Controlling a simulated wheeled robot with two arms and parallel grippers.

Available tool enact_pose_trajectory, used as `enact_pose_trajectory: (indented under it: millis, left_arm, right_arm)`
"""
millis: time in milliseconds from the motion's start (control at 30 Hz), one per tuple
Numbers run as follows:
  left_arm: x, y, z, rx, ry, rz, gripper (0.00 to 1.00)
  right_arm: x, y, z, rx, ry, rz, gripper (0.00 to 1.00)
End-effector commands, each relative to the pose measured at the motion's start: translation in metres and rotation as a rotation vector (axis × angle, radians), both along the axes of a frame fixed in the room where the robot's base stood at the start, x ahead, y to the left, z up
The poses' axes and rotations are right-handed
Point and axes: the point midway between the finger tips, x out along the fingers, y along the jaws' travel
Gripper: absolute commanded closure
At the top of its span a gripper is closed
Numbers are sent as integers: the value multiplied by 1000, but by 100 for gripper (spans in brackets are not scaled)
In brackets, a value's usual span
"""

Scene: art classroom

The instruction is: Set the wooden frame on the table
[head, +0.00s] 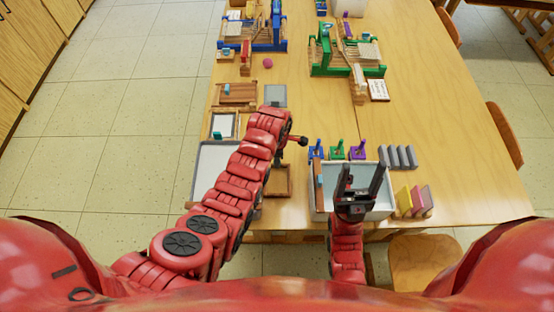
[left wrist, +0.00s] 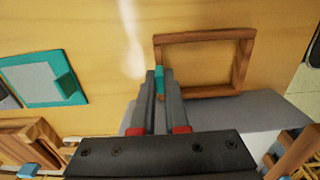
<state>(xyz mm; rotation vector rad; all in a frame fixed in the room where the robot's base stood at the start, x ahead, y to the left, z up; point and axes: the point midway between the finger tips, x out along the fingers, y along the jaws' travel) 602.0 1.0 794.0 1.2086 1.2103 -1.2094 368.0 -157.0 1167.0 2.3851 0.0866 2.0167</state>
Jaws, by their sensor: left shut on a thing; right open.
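The wooden frame (head: 289,181) is a brown rectangle with an open middle, at the near left part of the table (head: 440,130), partly hidden by my left arm in the head view. In the left wrist view the frame (left wrist: 205,36) lies just beyond and right of my left gripper (left wrist: 160,82). That gripper is shut on a small teal tab (left wrist: 159,72) at the frame's left side. I cannot tell whether the frame touches the table. My right gripper (head: 361,178) is open and empty, above a pale bin.
The pale bin (head: 320,203) stands right of the frame, with blue, green and purple tools (head: 337,151) behind it. Coloured blocks (head: 413,201) and grey bars (head: 398,157) stand to its right. Looms (head: 345,55) occupy the back. The table's right side is clear.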

Motion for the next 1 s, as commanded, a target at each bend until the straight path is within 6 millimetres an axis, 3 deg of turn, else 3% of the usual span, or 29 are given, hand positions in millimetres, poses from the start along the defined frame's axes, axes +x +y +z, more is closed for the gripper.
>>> enact_pose_trajectory:
  millis: [467, 500, 667, 1000]
  left_arm:
    - [0, 0, -1, -1, 0, 0, 100]
    - [0, 0, -1, -1, 0, 0, 81]
    - [0, 0, -1, -1, 0, 0, 53]
    - [0, 0, 0, -1, -1, 0, 53]
  right_arm:
    - [0, 0, -1, 0, 0, 0, 32]
    - [0, 0, -1, 0, 0, 0, 32]
    - [0, 0, -1, 0, 0, 0, 32]
    - [0, 0, -1, 0, 0, 0, 32]
